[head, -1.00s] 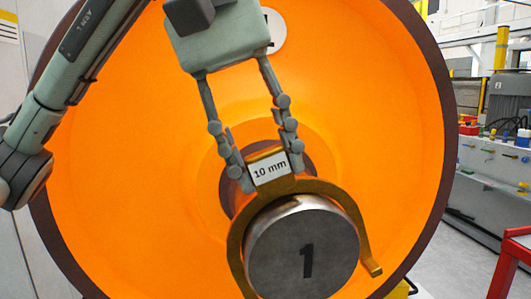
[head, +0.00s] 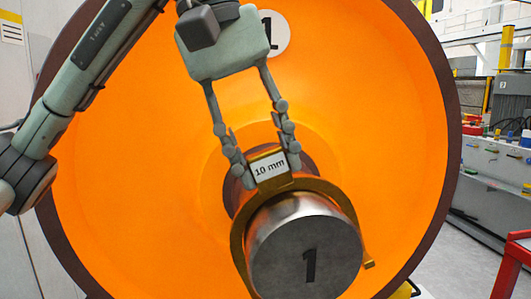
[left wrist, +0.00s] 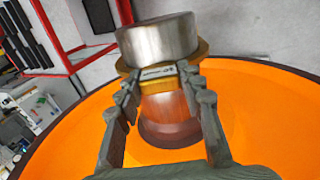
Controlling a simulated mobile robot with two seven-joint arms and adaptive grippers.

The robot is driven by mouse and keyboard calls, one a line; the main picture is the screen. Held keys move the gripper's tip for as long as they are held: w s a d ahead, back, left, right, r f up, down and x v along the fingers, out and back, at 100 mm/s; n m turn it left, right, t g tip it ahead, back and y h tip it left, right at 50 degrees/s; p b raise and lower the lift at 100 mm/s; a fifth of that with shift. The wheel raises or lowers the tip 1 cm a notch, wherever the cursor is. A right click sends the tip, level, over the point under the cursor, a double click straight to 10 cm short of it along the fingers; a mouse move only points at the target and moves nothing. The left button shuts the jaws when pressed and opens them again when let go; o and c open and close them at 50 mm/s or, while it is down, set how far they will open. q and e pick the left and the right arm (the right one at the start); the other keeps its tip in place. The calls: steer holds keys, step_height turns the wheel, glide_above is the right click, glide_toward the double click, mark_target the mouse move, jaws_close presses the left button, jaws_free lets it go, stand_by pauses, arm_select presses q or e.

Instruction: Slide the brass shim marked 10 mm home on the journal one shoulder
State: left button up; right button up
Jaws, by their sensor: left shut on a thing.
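The brass shim (head: 237,240) is an open ring with a raised tab labelled "10 mm" (head: 269,168). It sits around the steel journal (head: 305,262), whose end face is marked 1, with a band of steel showing in front of it. My left gripper (head: 268,173) is shut on the tab from above. In the left wrist view the shim (left wrist: 203,48) is around the journal (left wrist: 158,40). A stretch of journal shows there between the shim and the dark ring (left wrist: 172,133) at the wheel. The shim's lower part is hidden in the head view. My right gripper is not in view.
The big orange wheel (head: 130,190) with a dark rim fills the space behind the journal. A red frame (head: 515,255) stands at the right. A bench with small coloured items (head: 497,160) is farther back on the right.

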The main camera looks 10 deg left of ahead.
arm_select(q)
steer(key=shift+w+a+p, duration=0.25)
steer(key=shift+w+p, duration=0.05)
steer(key=shift+w, duration=0.5)
steer(key=shift+w+a+p, duration=0.25)
steer(key=shift+w+p, duration=0.05)
steer(key=shift+w, duration=0.5)
steer(key=shift+w+a, duration=0.25)
steer(key=shift+w, duration=0.4)
steer(key=shift+w+a, duration=0.2)
steer(key=shift+w, duration=0.45)
steer(key=shift+w+a, duration=0.25)
steer(key=shift+w, duration=0.55)
steer(key=shift+w+a, duration=0.25)
steer(key=shift+w, duration=0.5)
steer(key=shift+w+a, duration=0.25)
steer(key=shift+w, duration=0.55)
steer(key=o, duration=1.3)
steer(key=v, duration=1.2)
